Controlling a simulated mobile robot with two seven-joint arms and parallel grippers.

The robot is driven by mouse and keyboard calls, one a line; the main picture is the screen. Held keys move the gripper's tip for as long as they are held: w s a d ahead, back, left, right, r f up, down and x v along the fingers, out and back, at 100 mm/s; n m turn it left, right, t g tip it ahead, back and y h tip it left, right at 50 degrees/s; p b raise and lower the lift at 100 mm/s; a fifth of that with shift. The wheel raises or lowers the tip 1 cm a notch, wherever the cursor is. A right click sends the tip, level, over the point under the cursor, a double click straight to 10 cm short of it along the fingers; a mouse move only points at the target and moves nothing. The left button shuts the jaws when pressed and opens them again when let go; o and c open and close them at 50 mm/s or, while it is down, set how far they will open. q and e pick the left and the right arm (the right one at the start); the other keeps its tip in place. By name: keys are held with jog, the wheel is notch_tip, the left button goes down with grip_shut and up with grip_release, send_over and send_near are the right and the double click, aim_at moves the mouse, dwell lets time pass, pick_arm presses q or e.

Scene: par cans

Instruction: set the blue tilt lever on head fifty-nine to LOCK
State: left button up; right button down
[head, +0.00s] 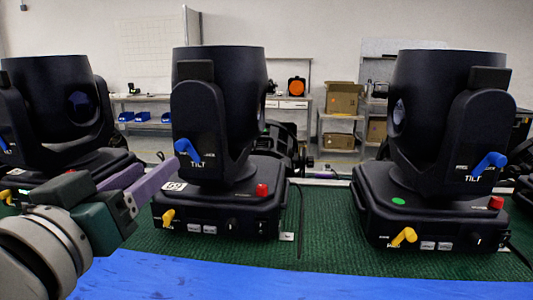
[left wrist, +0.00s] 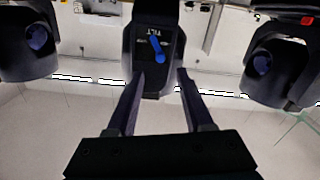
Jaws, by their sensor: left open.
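The middle black moving head (head: 217,110) stands upright, with a blue tilt lever (head: 188,150) on its yoke arm beside the word TILT. The lever slants, its knob at the upper left in the head view. A small white tag (head: 174,186) on its base is too small to read surely. My left gripper (head: 160,166) is open and empty, just left of and below this lever. In the left wrist view, which shows the head upside down, the blue lever (left wrist: 157,48) lies beyond and between the fingertips, apart from them. My right gripper is out of view.
A similar head (head: 440,120) with a green dot stands at the right, another (head: 58,110) at the left.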

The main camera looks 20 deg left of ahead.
aim_at(179, 147)
pick_arm(q)
jog(key=p+x, duration=0.1)
jog(key=x, duration=0.7)
jog(key=shift+w+a, duration=0.1)
jog(key=shift+w, duration=0.05)
grip_shut()
dwell(0.3)
